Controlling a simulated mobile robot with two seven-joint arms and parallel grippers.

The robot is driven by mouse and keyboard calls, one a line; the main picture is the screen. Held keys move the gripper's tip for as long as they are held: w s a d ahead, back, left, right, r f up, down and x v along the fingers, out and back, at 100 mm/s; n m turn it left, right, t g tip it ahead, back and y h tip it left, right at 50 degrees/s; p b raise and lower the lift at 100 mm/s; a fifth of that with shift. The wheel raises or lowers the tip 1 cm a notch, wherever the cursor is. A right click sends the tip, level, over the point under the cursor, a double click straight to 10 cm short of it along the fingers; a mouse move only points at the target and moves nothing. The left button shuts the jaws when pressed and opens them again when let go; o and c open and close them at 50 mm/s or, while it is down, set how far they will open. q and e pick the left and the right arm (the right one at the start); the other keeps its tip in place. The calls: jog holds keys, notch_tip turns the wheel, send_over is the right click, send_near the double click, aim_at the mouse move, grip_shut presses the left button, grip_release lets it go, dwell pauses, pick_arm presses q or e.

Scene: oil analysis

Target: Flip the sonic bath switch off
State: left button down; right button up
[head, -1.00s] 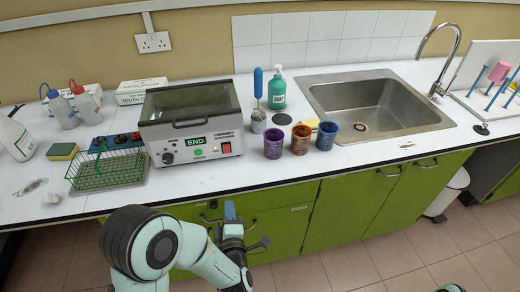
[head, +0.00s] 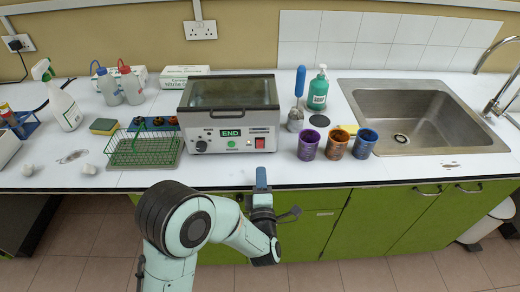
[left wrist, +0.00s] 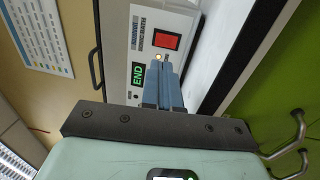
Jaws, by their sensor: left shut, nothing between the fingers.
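The sonic bath (head: 230,104) is a grey metal box with a dark lid, standing on the white counter. Its front panel has a green display reading END, a knob on the left, a green button and a red switch (head: 259,143) at the right. The switch also shows in the left wrist view (left wrist: 166,40), with a small lit lamp beside it. My left gripper (head: 261,170) is shut and empty, its blue fingers pointing at the panel just below the switch in the head view. In the left wrist view the fingertips (left wrist: 165,72) appear close to the switch; contact cannot be told.
A green wire basket (head: 143,148) stands left of the bath. Purple, brown and blue cups (head: 336,142) stand to its right, near a green bottle (head: 318,90) and the sink (head: 410,115). The counter strip before the bath is clear.

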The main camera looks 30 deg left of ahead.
aim_at(259, 143)
pick_arm(q)
jog(key=p+x, duration=0.1)
jog(key=x, duration=0.8)
jog(key=shift+a+p, duration=0.1)
jog(key=shift+p, duration=0.25)
jog(key=shift+w+a+b, duration=0.1)
jog(key=shift+w+b, duration=0.1)
jog(key=shift+b, duration=0.4)
jog(key=shift+r+b, duration=0.1)
jog(key=shift+b, duration=0.2)
jog(key=shift+s+r, duration=0.1)
jog(key=shift+r, duration=0.05)
